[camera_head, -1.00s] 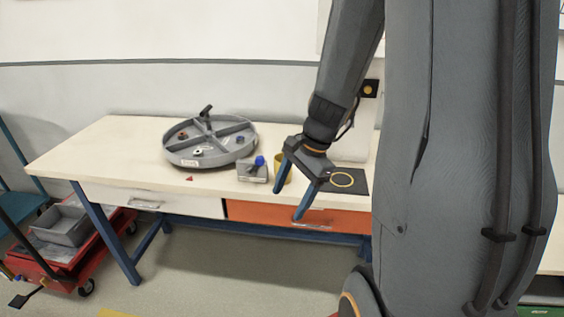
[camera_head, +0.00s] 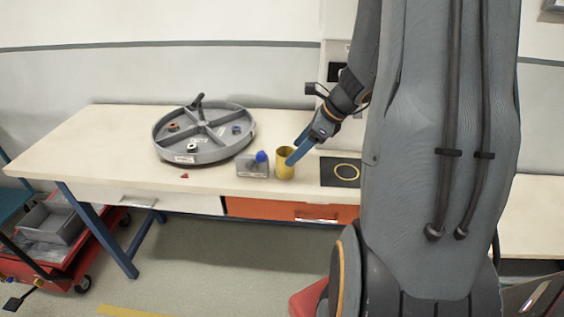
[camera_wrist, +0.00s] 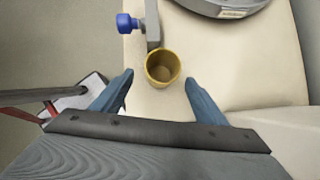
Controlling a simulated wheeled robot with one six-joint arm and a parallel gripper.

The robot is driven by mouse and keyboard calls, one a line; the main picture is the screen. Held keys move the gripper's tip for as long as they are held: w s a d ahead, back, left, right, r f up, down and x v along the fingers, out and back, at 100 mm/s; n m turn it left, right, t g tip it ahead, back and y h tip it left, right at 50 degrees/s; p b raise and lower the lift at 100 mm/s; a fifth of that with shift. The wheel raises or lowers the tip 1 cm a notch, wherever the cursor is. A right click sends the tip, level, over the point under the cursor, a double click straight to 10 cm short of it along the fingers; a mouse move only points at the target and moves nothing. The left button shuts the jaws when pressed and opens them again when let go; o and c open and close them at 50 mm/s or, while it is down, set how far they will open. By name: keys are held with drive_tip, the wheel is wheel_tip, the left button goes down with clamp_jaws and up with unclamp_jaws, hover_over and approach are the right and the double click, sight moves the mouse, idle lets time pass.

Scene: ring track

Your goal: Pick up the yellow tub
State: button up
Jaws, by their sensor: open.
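The yellow tub (camera_head: 285,164) stands upright on the table, just right of a small grey box with a blue knob. In the wrist view the tub (camera_wrist: 162,67) shows its open top, empty, ahead of and between the two blue fingers. My gripper (camera_head: 297,154) is open beside the tub, at its right in the head view. In the wrist view my gripper (camera_wrist: 158,90) has a finger on each side with a gap to the tub. The head view does not show clearly whether a finger touches it.
The grey box with the blue knob (camera_head: 252,165) is close beside the tub. A round divided grey tray (camera_head: 205,134) with small parts stands further left. A black mat with a yellow ring (camera_head: 341,172) lies right of the tub. The table's front edge is near.

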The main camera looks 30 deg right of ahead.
drive_tip(key=shift+p+x, duration=0.75)
drive_tip(key=shift+x, duration=2.7)
drive_tip(key=shift+w, duration=0.1)
drive_tip(key=c, duration=1.1)
drive_tip(key=shift+r, duration=0.15)
